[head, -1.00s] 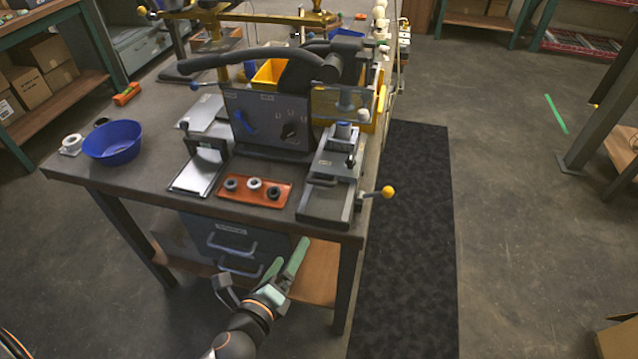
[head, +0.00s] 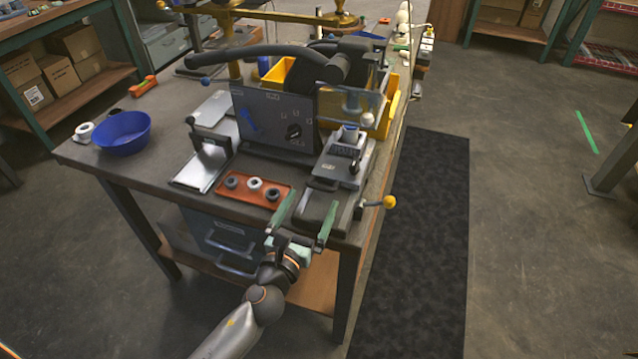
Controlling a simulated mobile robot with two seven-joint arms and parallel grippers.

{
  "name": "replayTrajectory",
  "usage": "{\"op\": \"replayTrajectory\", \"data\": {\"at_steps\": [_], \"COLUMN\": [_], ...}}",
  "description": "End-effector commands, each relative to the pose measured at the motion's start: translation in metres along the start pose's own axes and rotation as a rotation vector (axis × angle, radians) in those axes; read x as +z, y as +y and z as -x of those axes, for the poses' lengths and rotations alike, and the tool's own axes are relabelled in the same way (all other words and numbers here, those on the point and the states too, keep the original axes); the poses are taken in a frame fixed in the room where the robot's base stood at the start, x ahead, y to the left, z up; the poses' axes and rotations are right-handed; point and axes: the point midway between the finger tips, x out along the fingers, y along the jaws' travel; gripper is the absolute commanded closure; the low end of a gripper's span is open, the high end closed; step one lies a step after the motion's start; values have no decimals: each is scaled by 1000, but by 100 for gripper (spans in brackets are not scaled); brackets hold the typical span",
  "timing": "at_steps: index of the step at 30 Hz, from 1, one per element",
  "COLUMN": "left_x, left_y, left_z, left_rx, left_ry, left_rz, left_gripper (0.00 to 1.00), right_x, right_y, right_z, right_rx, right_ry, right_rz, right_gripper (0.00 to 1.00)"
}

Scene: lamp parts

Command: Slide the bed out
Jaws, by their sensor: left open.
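The grey machine (head: 275,115) stands on the workbench, with a dial and a blue switch on its front. Its bed (head: 338,168) is a grey slide at the right side of the machine, on a dark base track that runs to the bench's front edge. A dark handle shows at the bed's near end. My left gripper (head: 304,212) is open, its two green fingers apart and pointing toward the near end of the track. It looks empty; whether a finger touches the track is unclear. My right gripper is out of view.
An orange-red tray (head: 248,197) with several rings lies just left of the track. A yellow-knobbed lever (head: 389,202) sticks out at the right. A blue bowl (head: 123,133) is at the bench's left. A dark floor mat (head: 420,230) lies right of the bench.

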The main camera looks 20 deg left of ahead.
Motion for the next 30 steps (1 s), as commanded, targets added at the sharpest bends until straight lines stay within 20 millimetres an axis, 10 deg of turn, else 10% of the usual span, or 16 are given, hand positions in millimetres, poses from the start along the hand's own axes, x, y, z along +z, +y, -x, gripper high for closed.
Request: {"op": "replayTrajectory", "data": {"at_steps": [9,22,30], "left_x": [0,0,0], "left_y": [0,0,1], "left_z": [-48,-57,-57], "left_rx": [1,1,2], "left_ry": [-1,1,1], "left_rz": [1,2,2], "left_gripper": [0,0,29], "right_x": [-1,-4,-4], "right_y": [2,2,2], "right_z": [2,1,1], "right_rx": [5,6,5], "right_ry": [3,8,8], "right_rz": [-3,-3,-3], "right_gripper": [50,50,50]}}
